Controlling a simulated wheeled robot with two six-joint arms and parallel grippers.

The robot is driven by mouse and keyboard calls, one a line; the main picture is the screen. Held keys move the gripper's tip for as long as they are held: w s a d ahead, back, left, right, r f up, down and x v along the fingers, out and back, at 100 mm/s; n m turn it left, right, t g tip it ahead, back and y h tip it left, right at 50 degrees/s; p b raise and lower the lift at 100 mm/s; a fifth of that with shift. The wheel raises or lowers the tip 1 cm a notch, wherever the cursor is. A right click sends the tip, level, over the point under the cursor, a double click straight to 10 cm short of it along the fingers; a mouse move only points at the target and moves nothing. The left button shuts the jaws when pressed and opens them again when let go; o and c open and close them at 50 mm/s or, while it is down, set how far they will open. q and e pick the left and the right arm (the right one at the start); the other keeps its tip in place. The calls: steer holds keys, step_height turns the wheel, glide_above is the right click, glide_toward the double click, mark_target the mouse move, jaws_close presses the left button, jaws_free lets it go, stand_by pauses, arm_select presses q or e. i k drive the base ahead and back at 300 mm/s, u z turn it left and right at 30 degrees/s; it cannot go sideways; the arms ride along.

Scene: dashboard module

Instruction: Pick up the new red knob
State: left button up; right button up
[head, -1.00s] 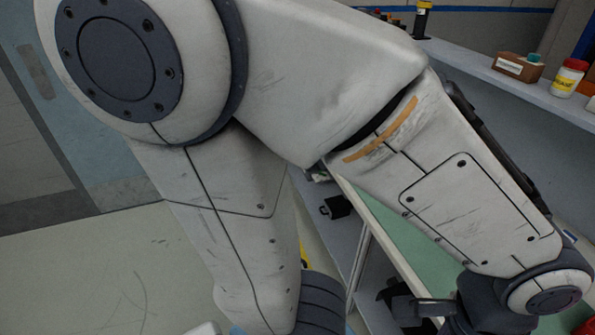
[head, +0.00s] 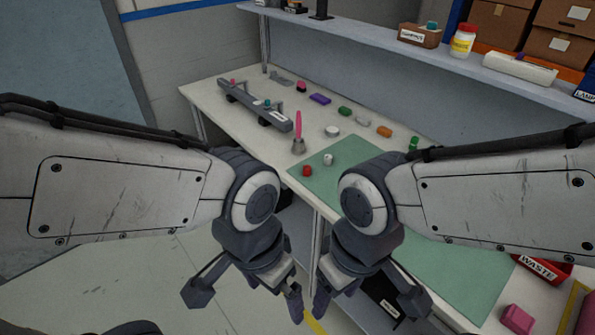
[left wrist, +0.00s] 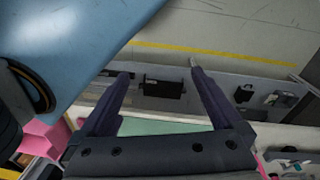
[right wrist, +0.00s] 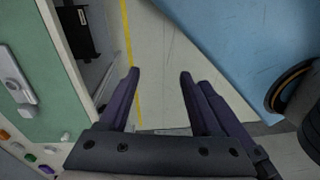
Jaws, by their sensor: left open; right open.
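A small red knob (head: 307,171) stands on the bench at the left edge of the green mat (head: 345,170), beside a small white piece (head: 328,159). My left gripper (head: 247,296) is open and empty, low in front of the bench, below and left of the knob in the head view. My right gripper (head: 368,298) is open and empty, below and right of the knob. Both are clear of it. In the left wrist view, the open jaws (left wrist: 160,68) hold nothing. The right wrist view also shows empty jaws (right wrist: 158,75). I cannot make out the knob in either wrist view.
A grey module bar (head: 255,105) lies at the bench's left. A pink-handled tool (head: 298,135) stands behind the knob. Several small coloured pieces lie further back. A red waste bin (head: 548,269) and a pink block (head: 517,319) are at right. A shelf (head: 430,50) runs above.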

mark_target(307, 169)
steer(key=u, duration=0.5)
steer(key=k, duration=0.65)
steer(key=u, duration=0.65)
steer(key=i, duration=0.85)
steer(key=z, duration=0.55)
steer(key=i, duration=0.7)
steer(key=z, duration=1.1)
steer(key=i, duration=0.45)
steer(key=z, duration=0.4)
